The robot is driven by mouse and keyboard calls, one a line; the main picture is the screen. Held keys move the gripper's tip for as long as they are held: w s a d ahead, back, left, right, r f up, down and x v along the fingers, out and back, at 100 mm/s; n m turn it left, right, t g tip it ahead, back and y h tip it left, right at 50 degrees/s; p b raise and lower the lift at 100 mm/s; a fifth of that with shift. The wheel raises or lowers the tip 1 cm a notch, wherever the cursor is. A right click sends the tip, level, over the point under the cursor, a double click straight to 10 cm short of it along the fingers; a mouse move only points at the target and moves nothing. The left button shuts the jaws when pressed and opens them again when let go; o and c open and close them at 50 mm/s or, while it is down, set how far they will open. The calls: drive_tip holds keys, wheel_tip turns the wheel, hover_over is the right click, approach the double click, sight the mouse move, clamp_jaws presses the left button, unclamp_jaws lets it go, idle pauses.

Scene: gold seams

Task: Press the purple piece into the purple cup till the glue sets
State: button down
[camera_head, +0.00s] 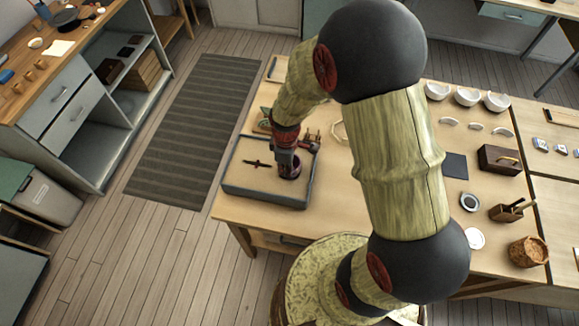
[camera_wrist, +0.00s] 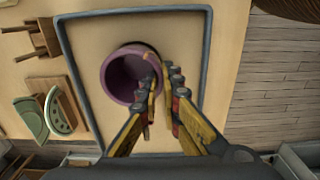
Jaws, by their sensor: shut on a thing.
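The purple cup (camera_wrist: 112,78) stands in a shallow grey-edged tray (camera_wrist: 135,12) in the wrist view, its open mouth towards the camera. In the head view the cup (camera_head: 289,170) sits in the tray (camera_head: 262,196), partly under my gripper (camera_head: 287,152). In the wrist view my gripper (camera_wrist: 163,88) is at the cup's right rim, its fingers nearly together. It is shut on the purple piece, which is mostly hidden by the fingers at the rim. I cannot tell how closely the piece meets the cup's edge.
A small dark object (camera_head: 256,163) lies in the tray left of the cup. Green pottery (camera_wrist: 60,110) and a wooden rack (camera_wrist: 36,40) lie outside the tray. White bowls (camera_head: 467,97), a dark wooden box (camera_head: 498,159) and a basket (camera_head: 528,251) stand farther right on the table.

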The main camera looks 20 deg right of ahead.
idle(0.3)
drive_tip(key=c, duration=2.1)
unclamp_jaws()
drive_tip(key=o, duration=0.5)
drive_tip(key=shift+c, duration=0.2)
drive_tip(key=shift+o, duration=0.9)
drive_tip(key=shift+r, duration=0.2)
drive_tip(key=shift+r+p, duration=2.25)
drive_tip(key=shift+r, duration=0.6)
